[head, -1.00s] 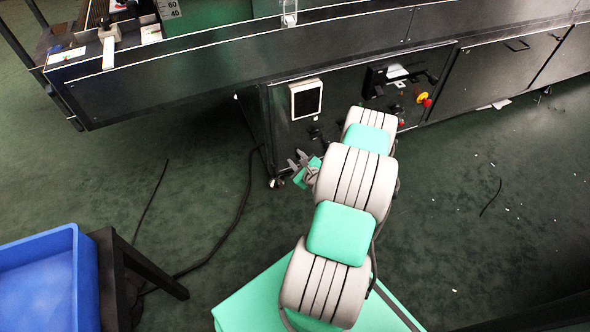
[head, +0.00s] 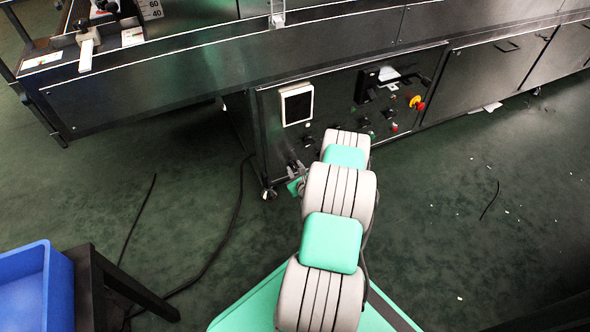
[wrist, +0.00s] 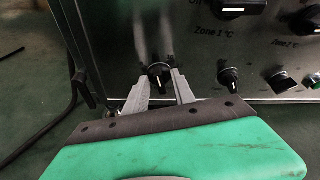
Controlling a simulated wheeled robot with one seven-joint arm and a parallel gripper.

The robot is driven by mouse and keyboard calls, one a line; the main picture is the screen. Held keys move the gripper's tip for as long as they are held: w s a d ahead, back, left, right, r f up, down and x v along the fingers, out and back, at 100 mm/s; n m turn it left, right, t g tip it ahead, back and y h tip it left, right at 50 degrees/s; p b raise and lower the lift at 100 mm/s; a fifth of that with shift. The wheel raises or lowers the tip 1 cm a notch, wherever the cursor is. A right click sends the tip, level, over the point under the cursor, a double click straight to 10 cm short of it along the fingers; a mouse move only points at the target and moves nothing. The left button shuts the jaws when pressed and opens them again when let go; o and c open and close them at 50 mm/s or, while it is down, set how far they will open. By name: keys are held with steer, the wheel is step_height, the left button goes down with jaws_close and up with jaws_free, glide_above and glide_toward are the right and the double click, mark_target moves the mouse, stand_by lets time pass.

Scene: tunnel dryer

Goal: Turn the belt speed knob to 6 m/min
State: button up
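A small black knob (wrist: 158,76) with a pale pointer line sits low on the metal control panel, leftmost in its row in the wrist view. No label on it is readable, so I cannot tell its setting. My gripper (wrist: 161,82) is open, its two grey fingers spread on either side of this knob. Whether the fingertips touch it is not clear. In the head view my gripper (head: 295,172) is at the panel's lower left, and the knob is too small to make out there.
A second small knob (wrist: 228,76) is close to the right. The head view shows a screen (head: 297,104), a red emergency button (head: 420,106) and a blue bin (head: 40,262).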

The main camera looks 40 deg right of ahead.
jaws_close()
steer(key=shift+a, duration=0.1)
stand_by(0.3)
steer(key=shift+w+a+f+n+h+b, duration=0.15)
steer(key=shift+n+h+b, duration=0.65)
steer(key=shift+n, duration=0.65)
steer(key=shift+s+a+f+n+h+b, duration=0.15)
steer(key=shift+n+h+b, duration=0.65)
steer(key=shift+n, duration=0.65)
steer(key=shift+w, duration=0.1)
steer(key=shift+o, duration=0.6)
jaws_free()
